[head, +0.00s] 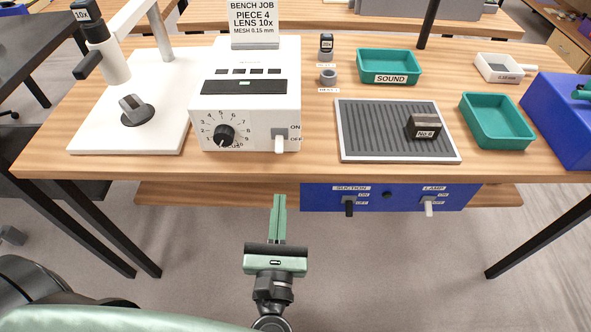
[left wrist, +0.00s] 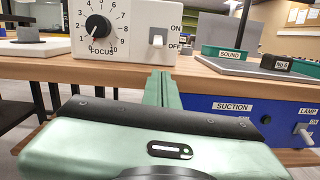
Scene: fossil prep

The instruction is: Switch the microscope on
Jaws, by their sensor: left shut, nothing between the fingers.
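The white microscope control box (head: 245,110) stands at the bench's front edge, with a black focus dial (head: 224,135) and a white ON/OFF switch (head: 279,142). The switch lever points down, beside the OFF label; it also shows in the left wrist view (left wrist: 157,41). The microscope stand (head: 115,65) is on a white base to the left of the box. My left gripper (head: 279,198) is shut and empty, in front of the bench edge, below the switch and apart from it. In the left wrist view its fingertips (left wrist: 161,76) are below the switch. My right gripper is out of view.
A blue panel (head: 390,190) under the bench edge carries a black suction switch (head: 349,207) and a white lamp switch (head: 429,207). A ridged tray (head: 375,140) holds a dark No 6 block (head: 425,125). Green trays (head: 497,120) and a blue box (head: 560,115) are on the right.

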